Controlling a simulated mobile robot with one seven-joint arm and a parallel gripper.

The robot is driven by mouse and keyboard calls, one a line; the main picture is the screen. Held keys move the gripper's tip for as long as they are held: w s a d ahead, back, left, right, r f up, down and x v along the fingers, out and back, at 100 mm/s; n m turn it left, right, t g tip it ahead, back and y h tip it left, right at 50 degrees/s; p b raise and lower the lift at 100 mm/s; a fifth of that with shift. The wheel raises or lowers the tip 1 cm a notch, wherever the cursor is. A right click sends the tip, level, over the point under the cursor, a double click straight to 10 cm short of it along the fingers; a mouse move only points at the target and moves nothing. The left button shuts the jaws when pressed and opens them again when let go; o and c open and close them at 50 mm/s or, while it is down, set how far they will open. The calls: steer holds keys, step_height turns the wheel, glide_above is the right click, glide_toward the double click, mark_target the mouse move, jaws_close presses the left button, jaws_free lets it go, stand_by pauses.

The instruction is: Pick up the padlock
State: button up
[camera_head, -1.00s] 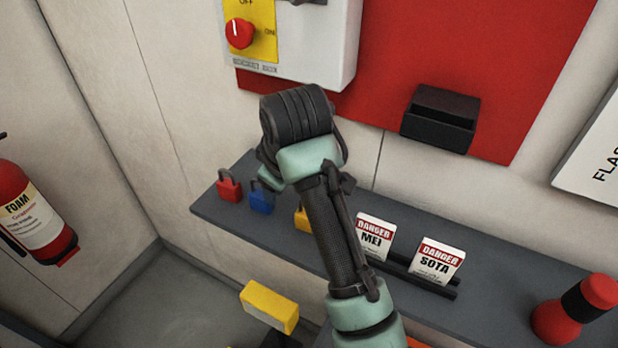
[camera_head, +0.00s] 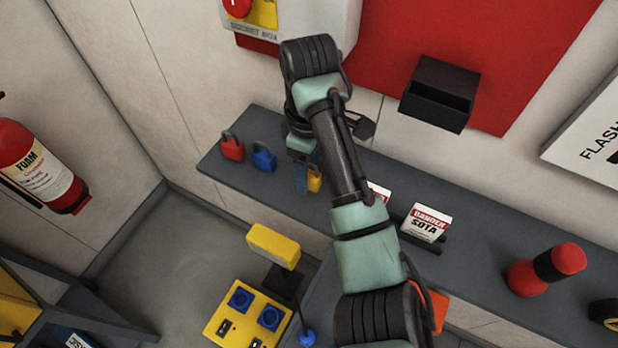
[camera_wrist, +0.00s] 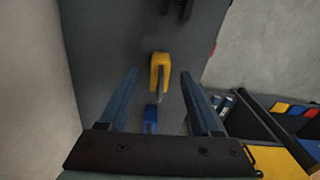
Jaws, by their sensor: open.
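Three padlocks stand on the grey shelf (camera_head: 470,240): a red padlock (camera_head: 232,150) at the left end, a blue padlock (camera_head: 264,158) beside it, and a yellow padlock (camera_head: 315,184) partly hidden by my gripper. My gripper (camera_head: 302,186) is above the shelf at the yellow padlock, with its blue fingers pointing down. In the wrist view my gripper (camera_wrist: 160,73) is open. The yellow padlock (camera_wrist: 160,66) shows in the gap between the fingertips; I cannot tell how far below them it is. The blue padlock (camera_wrist: 150,120) shows nearer the palm.
Danger tags (camera_head: 427,222) stand in a rack right of my arm. A red and black bottle-like object (camera_head: 547,269) is further right. A black box (camera_head: 440,94) hangs on the red board. A yellow panel (camera_head: 247,315) is below the shelf, and an extinguisher (camera_head: 40,168) hangs at left.

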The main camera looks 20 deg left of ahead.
step_height(320, 180, down, 2)
steer(key=shift+f, duration=0.2)
jaws_close()
